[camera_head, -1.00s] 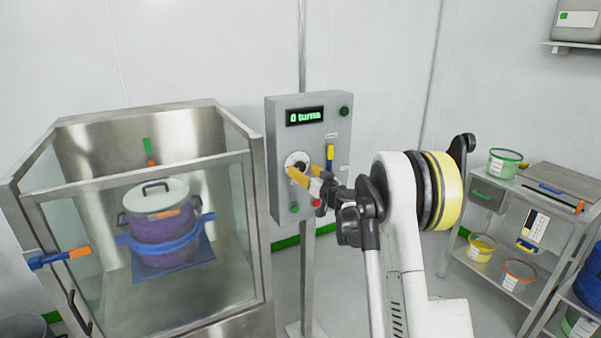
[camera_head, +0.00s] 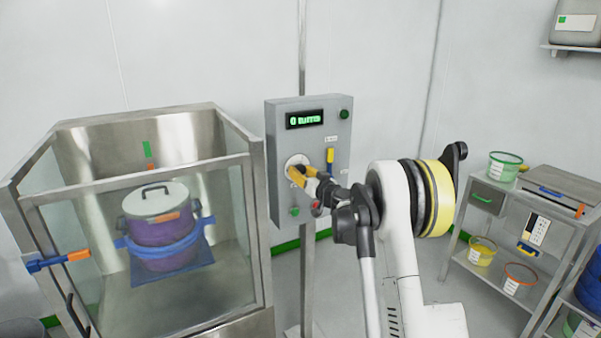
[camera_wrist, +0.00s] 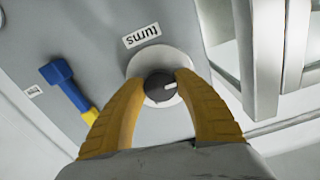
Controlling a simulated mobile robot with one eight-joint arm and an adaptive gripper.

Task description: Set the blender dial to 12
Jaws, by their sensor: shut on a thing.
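A white pointer mark shows on the knob in the wrist view. The display (camera_head: 305,118) on the box reads "0 turns" in green.
A blue and yellow lever (camera_wrist: 66,88) sits beside the dial; green buttons are also on the box. A glass-sided enclosure (camera_head: 255,225) holding a lidded purple drum (camera_head: 160,230) stands close on the left. A shelf cart (camera_head: 545,190) stands on the right.

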